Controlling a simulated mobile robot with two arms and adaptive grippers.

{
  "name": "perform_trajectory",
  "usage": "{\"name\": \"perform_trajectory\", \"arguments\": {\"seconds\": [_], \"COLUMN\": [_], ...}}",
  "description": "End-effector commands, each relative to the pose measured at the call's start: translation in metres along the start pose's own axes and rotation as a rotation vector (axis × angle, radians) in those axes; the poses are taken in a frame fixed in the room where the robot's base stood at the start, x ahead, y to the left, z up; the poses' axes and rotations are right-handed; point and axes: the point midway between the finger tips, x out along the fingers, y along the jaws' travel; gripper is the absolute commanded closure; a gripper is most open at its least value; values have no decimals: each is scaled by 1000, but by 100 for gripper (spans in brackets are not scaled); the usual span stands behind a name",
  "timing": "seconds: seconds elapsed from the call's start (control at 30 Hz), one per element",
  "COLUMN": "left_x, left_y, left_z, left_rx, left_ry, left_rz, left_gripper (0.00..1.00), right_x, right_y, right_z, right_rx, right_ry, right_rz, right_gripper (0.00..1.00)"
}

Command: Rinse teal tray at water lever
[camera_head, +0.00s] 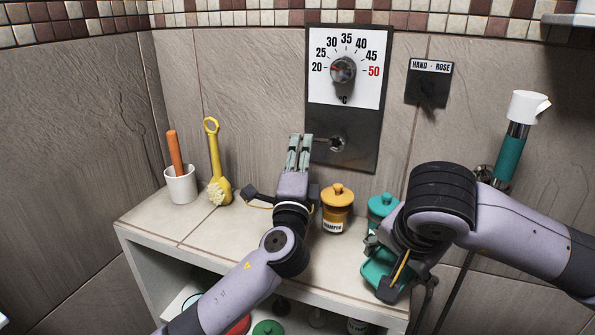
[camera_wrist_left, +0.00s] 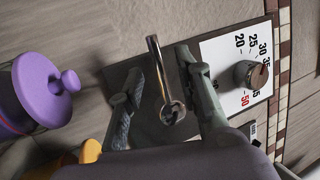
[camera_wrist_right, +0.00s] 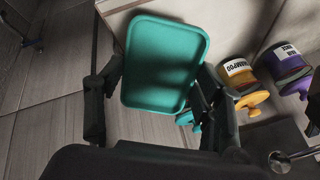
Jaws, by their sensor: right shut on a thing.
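The teal tray (camera_head: 375,272) is at the front right of the ledge, partly hidden by my right arm; its flat rimmed face shows in the right wrist view (camera_wrist_right: 165,62). My right gripper (camera_head: 388,278) is shut on the tray. The water lever (camera_head: 322,139) is a thin metal handle on a round hub, on the dark plate below the temperature dial. In the left wrist view the lever (camera_wrist_left: 156,70) shows between the two fingers, with gaps on both sides. My left gripper (camera_head: 299,152) is open at the lever's left end. I cannot tell whether it touches the lever.
An orange shampoo jar (camera_head: 337,210) and a teal jar (camera_head: 382,206) stand on the ledge between my arms. A purple jar (camera_wrist_left: 40,95) shows in the left wrist view. A yellow brush (camera_head: 216,170) and a white cup (camera_head: 181,185) stand left. A teal hand shower (camera_head: 510,152) hangs right.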

Motion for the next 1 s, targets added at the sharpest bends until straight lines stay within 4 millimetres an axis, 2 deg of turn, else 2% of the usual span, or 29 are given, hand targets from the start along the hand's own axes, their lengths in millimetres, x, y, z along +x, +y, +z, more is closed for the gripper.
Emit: {"name": "perform_trajectory", "arguments": {"seconds": [0.03, 0.2, 0.4, 0.6, 1.0], "left_x": [-12, -48, -77, -86, -86], "left_y": [2, 1, 0, -1, -1], "left_z": [0, 0, 0, 0, 0], "left_rx": [-3, -2, -1, 1, 0], "left_ry": [2, 2, 1, 1, 1], "left_rz": [2, 2, 1, -1, -1], "left_gripper": [68, 68, 68, 68, 68], "right_x": [0, 0, 0, 0, 0], "right_y": [0, 0, 0, 0, 0], "right_z": [0, 0, 0, 0, 0], "right_rx": [0, 0, 0, 0, 0], "right_ry": [0, 0, 0, 0, 0], "right_rz": [0, 0, 0, 0, 0], "right_gripper": [65, 65, 65, 65, 65]}}
